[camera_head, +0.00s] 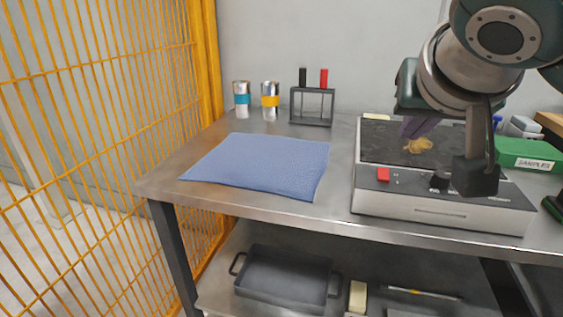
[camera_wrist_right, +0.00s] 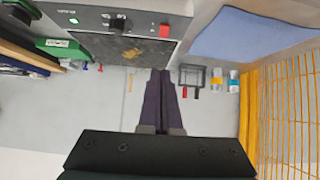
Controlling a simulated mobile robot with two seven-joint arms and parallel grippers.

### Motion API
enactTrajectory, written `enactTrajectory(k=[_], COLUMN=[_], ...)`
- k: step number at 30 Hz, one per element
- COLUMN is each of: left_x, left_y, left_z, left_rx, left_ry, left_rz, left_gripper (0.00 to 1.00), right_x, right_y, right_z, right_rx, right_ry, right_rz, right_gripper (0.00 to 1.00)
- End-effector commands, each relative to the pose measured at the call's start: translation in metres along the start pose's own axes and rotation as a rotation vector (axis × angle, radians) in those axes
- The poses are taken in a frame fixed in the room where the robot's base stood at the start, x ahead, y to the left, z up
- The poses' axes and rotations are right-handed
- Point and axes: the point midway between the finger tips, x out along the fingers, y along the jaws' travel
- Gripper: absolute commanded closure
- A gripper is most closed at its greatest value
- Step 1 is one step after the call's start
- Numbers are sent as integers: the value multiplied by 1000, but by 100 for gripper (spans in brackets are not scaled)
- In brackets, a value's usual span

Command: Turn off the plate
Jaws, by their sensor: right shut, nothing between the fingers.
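The plate (camera_head: 376,152) is a grey box with a dark speckled top at the right of the table. A yellowish mark (camera_head: 418,146) shows on its top. Its front panel carries a red switch (camera_head: 383,174) and a black knob (camera_head: 440,181). The right wrist view shows the panel upside down, with the red switch (camera_wrist_right: 165,31), the knob (camera_wrist_right: 120,24) and a lit green light (camera_wrist_right: 74,20). My right gripper (camera_head: 412,136) is shut and empty, with its purple fingers over the plate's top, behind the front panel. The fingers also show in the wrist view (camera_wrist_right: 161,74). My left gripper is out of view.
A blue cloth (camera_head: 258,165) lies left of the plate. Two banded cans (camera_head: 241,99) and a black rack (camera_head: 312,107) with red and black items stand behind. A green samples box (camera_head: 530,154) is at the right. A yellow mesh fence (camera_head: 95,130) borders the left.

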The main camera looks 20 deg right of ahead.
Motion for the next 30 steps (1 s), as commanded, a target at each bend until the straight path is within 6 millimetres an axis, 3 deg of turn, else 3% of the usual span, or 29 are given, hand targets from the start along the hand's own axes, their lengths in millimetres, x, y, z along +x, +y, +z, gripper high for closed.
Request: enactTrajectory(k=[1,3,14,19,23,30], left_x=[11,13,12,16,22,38], left_y=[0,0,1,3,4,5], left_z=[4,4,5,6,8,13], left_rx=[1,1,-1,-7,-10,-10], left_ry=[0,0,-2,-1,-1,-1], left_rz=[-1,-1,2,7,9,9], left_gripper=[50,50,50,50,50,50], right_x=[8,9,9,18,38,91], right_y=[2,3,3,4,5,6], right_z=[2,-1,-4,-4,-3,-4], right_rx=[14,29,36,35,37,38], right_ry=[15,25,30,30,29,30], right_rz=[9,15,19,21,22,24], right_gripper=[100,100,100,100,100,100])
